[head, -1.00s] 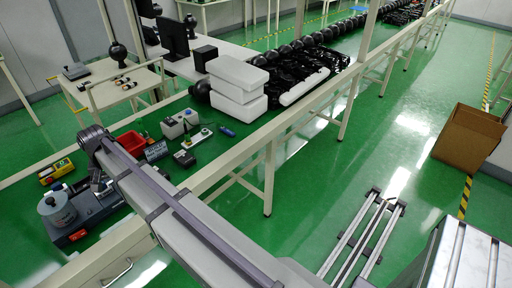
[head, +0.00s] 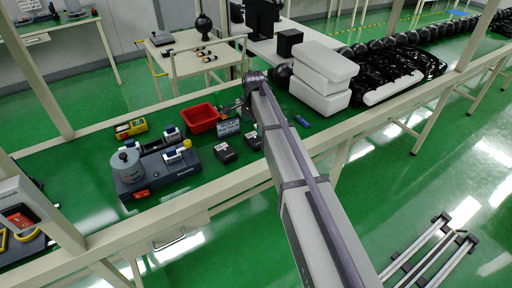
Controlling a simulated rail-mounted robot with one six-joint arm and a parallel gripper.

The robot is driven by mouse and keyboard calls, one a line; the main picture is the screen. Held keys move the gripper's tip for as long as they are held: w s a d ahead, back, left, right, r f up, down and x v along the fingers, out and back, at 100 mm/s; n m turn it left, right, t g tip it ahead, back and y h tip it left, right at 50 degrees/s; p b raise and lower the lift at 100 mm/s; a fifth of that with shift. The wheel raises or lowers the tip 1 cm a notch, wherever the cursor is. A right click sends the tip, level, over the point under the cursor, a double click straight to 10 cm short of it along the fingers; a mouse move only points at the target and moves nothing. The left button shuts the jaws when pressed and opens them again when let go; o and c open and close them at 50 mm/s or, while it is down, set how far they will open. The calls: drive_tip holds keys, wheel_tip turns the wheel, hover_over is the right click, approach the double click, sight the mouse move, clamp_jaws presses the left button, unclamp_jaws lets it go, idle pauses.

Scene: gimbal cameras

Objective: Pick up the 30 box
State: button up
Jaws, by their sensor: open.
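No marking reading "30" is legible, so I cannot tell which box it is. Two small black boxes with pale labels lie on the green bench: one nearer (head: 225,153) and one farther right (head: 253,140), beside my arm. My gripper (head: 237,106) shows only small and partly hidden at the far end of my arm, above the bench near the red bin. It is open, with nothing visible in it, and appears apart from both black boxes.
A red bin (head: 201,117), a small label plate (head: 228,128), a grey device (head: 153,168) and a yellow control box (head: 130,128) share the bench. White foam blocks (head: 320,80) stand to the right. Bench frame rails and posts surround the area.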

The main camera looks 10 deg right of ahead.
sight(254, 139)
wheel_tip(254, 139, down, 8)
drive_tip(key=b, duration=0.6)
drive_tip(key=shift+r, duration=0.45)
drive_tip(key=c, duration=0.7)
